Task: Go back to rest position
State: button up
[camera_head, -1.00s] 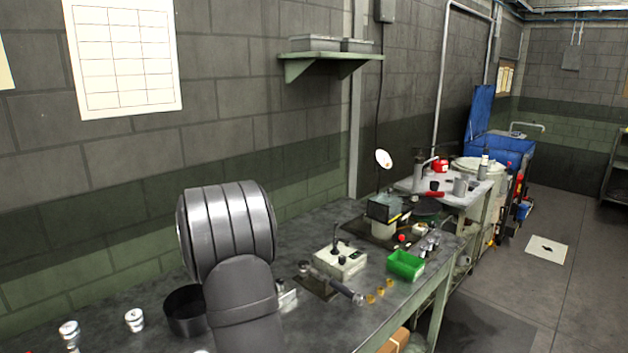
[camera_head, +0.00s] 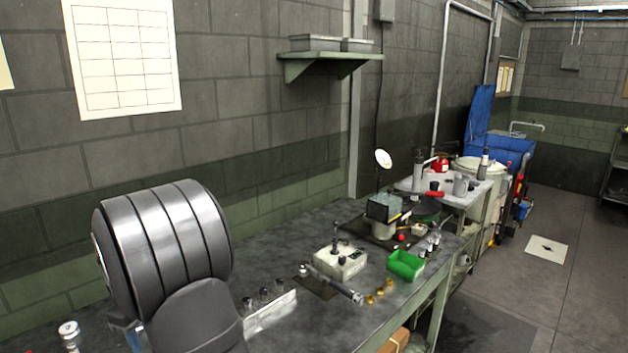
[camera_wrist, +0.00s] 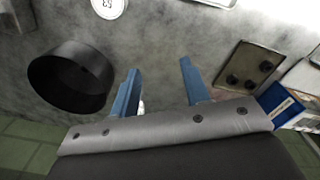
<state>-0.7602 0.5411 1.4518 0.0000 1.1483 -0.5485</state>
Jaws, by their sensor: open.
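My gripper (camera_wrist: 159,66) is open in the wrist view. Its two blue fingers stand well apart, with nothing held between them. A small pale thing shows beside the left finger, too little of it to identify. Below is the grey worktop (camera_wrist: 165,35). In the head view my arm covers the lower left, and the gripper's fingers cannot be made out clearly there.
A black round container (camera_wrist: 72,80) is left of the fingers in the wrist view. In the head view, a pale rack (camera_head: 270,312), a white box device (camera_head: 340,260) and a green bin (camera_head: 405,264) stand on the bench.

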jog(key=s+a+f, duration=0.4)
jog(key=s+a, duration=0.6)
jog(key=s, duration=0.1)
jog(key=shift+s+f, duration=0.4)
jog(key=shift+c, duration=1.1)
